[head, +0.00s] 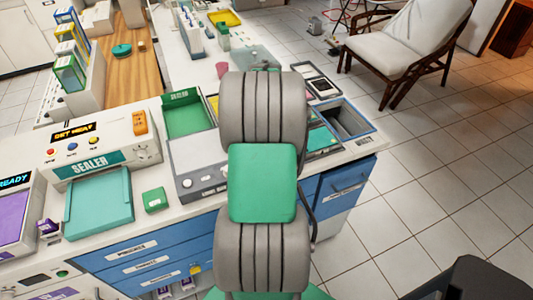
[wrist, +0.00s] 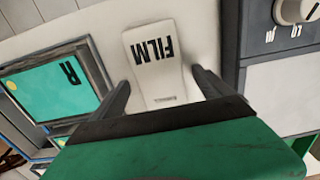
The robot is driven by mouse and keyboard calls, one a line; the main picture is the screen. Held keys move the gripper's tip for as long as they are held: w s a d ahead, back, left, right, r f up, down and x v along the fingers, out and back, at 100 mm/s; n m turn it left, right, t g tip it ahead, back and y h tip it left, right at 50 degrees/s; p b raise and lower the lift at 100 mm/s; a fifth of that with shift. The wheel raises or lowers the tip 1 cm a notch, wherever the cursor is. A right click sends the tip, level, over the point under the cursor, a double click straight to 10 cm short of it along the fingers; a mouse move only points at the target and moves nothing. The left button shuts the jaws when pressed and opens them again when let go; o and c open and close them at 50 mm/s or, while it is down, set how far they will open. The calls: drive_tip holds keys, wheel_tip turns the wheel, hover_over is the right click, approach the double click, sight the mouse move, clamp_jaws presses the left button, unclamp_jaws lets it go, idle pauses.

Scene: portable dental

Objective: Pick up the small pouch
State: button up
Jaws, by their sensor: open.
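In the wrist view, a small white pouch-like packet (wrist: 160,82) marked "FILM" lies on a pale surface. My gripper (wrist: 161,78) is open, with one dark finger on either side of the packet's lower part. There is a gap between the packet and the right finger; the left finger is close to its edge, and I cannot tell if it touches. The packet's near end reaches down toward my gripper's dark and green body. In the head view my grey and green arm hides the gripper and the packet.
In the wrist view, a teal panel in a grey frame (wrist: 62,82) is close on the left, and a grey unit with a knob (wrist: 298,10) stands close on the right. The head view shows a sealer (head: 100,145), a green tray (head: 187,115) and a reclining chair (head: 405,55).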

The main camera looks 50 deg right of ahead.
drive_tip(key=c, duration=1.5)
drive_tip(key=shift+r, duration=0.15)
